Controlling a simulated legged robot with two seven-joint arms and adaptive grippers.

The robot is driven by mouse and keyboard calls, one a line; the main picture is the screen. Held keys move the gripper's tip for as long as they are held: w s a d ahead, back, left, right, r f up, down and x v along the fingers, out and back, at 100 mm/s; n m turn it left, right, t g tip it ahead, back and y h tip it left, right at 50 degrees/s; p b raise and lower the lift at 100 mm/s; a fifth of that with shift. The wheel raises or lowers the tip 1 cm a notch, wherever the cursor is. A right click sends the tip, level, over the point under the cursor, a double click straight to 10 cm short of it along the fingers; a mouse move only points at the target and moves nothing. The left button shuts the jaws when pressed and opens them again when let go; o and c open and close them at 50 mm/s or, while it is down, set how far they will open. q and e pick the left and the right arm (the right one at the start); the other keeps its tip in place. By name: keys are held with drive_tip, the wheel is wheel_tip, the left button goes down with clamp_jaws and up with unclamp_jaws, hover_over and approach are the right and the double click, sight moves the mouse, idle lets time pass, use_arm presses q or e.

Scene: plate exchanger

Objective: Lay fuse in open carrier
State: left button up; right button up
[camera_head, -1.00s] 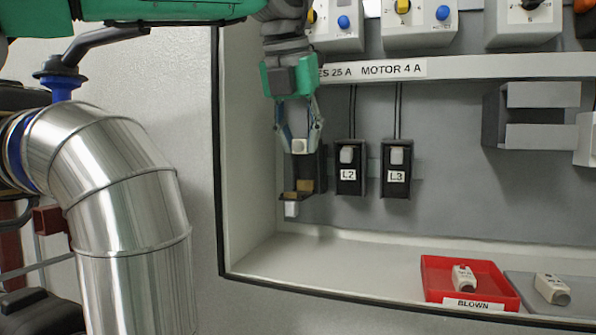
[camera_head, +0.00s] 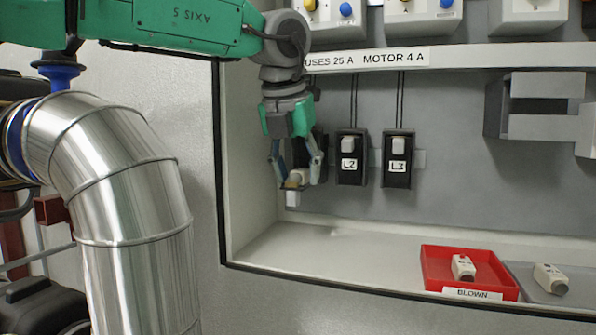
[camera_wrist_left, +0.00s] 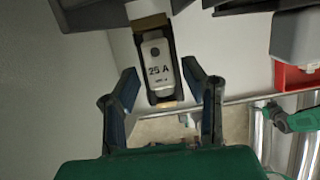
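A white fuse marked 25 A (camera_wrist_left: 157,65) lies lengthwise in the open, dark fuse carrier (camera_wrist_left: 165,103), between its brass-coloured end contacts, in the left wrist view. In the head view the fuse (camera_head: 297,179) is small and partly hidden by fingers. The carrier's white tab (camera_head: 292,199) shows below my left gripper (camera_head: 297,176). The left fingers stand either side of the fuse, with visible gaps to it in the wrist view (camera_wrist_left: 160,85). A small green and dark arm end at that view's right looks like my right gripper (camera_wrist_left: 270,117); its fingers are too small to judge.
Closed carriers L2 (camera_head: 350,158) and L3 (camera_head: 397,159) stand just right of the gripper. A red BLOWN tray (camera_head: 430,279) holds one fuse (camera_head: 463,267); another fuse (camera_head: 551,278) lies on a grey tray (camera_head: 522,277). The label ledge (camera_head: 480,56) runs above, the cabinet's side wall (camera_head: 240,150) left.

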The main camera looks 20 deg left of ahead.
use_arm(q)
drive_tip(key=shift+a, duration=0.1)
drive_tip(key=shift+r, duration=0.1)
drive_tip(key=shift+s+r, duration=0.1)
drive_tip(key=shift+r, duration=0.25)
drive_tip(key=v, duration=1.1)
